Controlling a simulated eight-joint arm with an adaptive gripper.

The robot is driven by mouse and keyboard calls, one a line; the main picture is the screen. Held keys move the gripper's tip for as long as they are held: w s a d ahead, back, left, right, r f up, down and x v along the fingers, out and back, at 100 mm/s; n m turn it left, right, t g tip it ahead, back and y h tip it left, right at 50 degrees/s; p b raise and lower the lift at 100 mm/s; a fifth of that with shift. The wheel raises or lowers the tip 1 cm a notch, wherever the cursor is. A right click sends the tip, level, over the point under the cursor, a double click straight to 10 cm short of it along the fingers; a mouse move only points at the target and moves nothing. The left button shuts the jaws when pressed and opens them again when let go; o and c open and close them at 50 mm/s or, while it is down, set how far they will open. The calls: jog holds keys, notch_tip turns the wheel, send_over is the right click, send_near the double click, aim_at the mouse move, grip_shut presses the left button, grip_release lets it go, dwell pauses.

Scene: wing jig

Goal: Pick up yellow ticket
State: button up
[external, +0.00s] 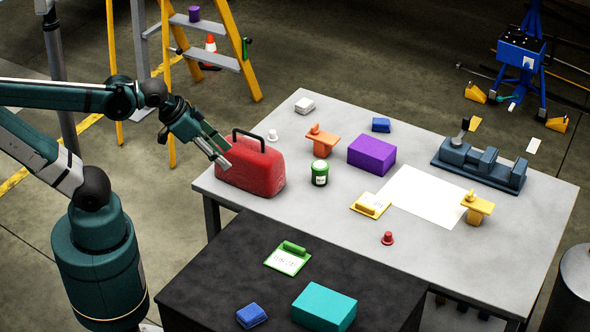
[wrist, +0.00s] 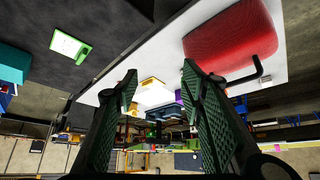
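The yellow ticket (external: 370,205) is a flat yellow-edged card with a white face and a raised yellow bar. It lies on the light grey table, by the near left corner of a white sheet. In the wrist view a small yellow-and-white shape between the fingers, apparently the ticket (wrist: 152,83), lies on the table beyond the fingertips. My gripper (external: 224,156) is above the left end of the table, beside the red can, well left of the ticket. In the wrist view my gripper (wrist: 159,72) has its two fingers wide apart with nothing between them.
The red can (external: 250,172) with a black handle stands close by my gripper. A green jar (external: 320,174), purple box (external: 372,154), orange part (external: 322,140) and red knob (external: 388,238) stand around the table. A green ticket (external: 288,260) lies on the black table. The white sheet (external: 425,195) is clear.

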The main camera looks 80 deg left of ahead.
jog(key=shift+c, duration=0.5)
jog(key=c, duration=0.4)
jog(key=shift+o, duration=0.2)
